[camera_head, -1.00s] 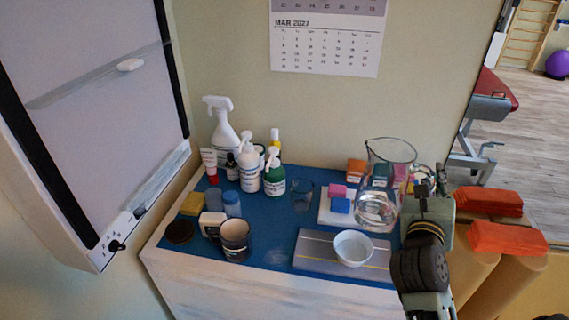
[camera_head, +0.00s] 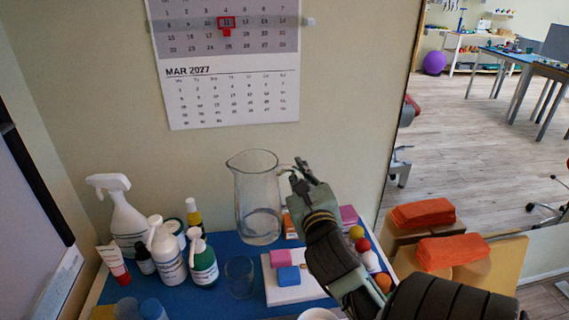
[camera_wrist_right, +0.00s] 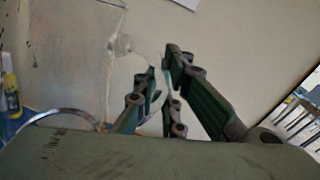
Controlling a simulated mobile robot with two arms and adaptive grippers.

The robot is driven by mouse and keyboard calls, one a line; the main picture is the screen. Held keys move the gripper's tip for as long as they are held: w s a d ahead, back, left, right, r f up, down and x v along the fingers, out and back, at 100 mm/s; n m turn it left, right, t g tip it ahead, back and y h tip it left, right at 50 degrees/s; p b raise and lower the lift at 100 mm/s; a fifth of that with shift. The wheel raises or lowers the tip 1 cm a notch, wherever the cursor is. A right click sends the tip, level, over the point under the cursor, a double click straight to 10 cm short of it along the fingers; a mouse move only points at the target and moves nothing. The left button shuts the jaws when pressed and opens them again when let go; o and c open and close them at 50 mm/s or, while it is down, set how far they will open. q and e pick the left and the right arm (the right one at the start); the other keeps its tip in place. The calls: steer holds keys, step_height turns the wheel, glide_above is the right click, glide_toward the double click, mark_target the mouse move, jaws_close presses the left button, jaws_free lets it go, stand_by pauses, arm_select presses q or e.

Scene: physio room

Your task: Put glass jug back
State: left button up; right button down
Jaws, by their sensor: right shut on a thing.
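The clear glass jug (camera_head: 256,200) is in the middle of the head view, in front of the wall at the back of the blue-topped cabinet. It is upright, with some clear liquid low inside. I cannot tell whether its base touches the surface. My right gripper (camera_head: 298,172) is at the jug's right side, shut on its handle. In the right wrist view the fingers (camera_wrist_right: 160,88) are around the clear handle, and the jug's glass body (camera_wrist_right: 62,62) is at the left. My left gripper is not in view.
The blue top (camera_head: 228,247) holds a spray bottle (camera_head: 127,222), a green-labelled pump bottle (camera_head: 203,263), a drinking glass (camera_head: 240,277), and a white board (camera_head: 300,291) with pink and blue blocks. Small coloured balls (camera_head: 371,262) lie right of it. A calendar (camera_head: 230,95) hangs above.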

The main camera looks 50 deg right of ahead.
steer(key=w+a+f, duration=0.1)
steer(key=w+f, duration=0.1)
steer(key=w, duration=0.1)
steer(key=w+a+f, duration=0.1)
steer(key=w+a, duration=0.1)
steer(key=w, duration=0.1)
steer(key=w+a+f+b, duration=0.1)
steer(key=w+f, duration=0.1)
steer(key=w, duration=0.1)
steer(key=shift+w+a+f, duration=0.15)
steer(key=shift+w+f, duration=0.15)
steer(key=shift+f, duration=0.05)
steer(key=shift+f+b, duration=0.5)
steer(key=shift+f, duration=1.6)
steer(key=c, duration=2.3)
jaws_free()
steer(key=shift+f, duration=0.25)
steer(key=o, duration=0.5)
steer(key=shift+s, duration=0.1)
steer(key=shift+c, duration=0.2)
steer(key=shift+r, duration=0.1)
steer(key=shift+r, duration=0.1)
